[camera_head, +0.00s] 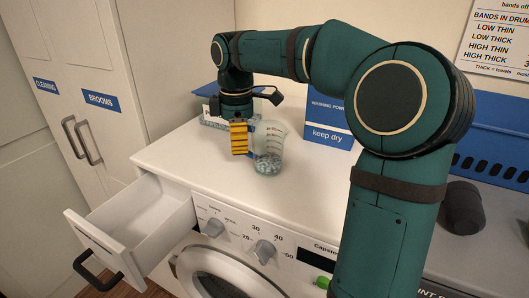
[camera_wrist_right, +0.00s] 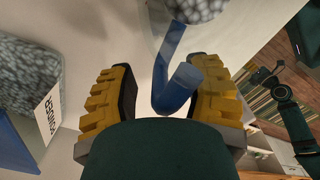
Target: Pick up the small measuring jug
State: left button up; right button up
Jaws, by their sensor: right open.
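My right gripper (camera_head: 240,138) has yellow ribbed fingers and is open at the jug's left side. In the right wrist view, the handle lies between the two open fingers (camera_wrist_right: 160,95), with no clear contact. Part of the handle is hidden behind the fingers in the head view. A dark arm of mine at the right of the wrist view ends in a small gripper-like part (camera_wrist_right: 262,76), its jaws unclear.
A "keep dry" washing powder box (camera_head: 328,122) stands behind the jug. A speckled container (camera_wrist_right: 28,75) with a white label is close by. A drawer (camera_head: 130,232) hangs open at front left. A blue basket (camera_head: 495,140) stands right.

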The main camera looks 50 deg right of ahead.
grip_shut()
jog(key=shift+r, duration=0.2)
dwell(0.4)
jog(key=shift+r+p, duration=0.55)
jog(key=shift+r, duration=0.6)
jog(key=shift+r+p, duration=1.15)
jog(key=shift+r, duration=2.5)
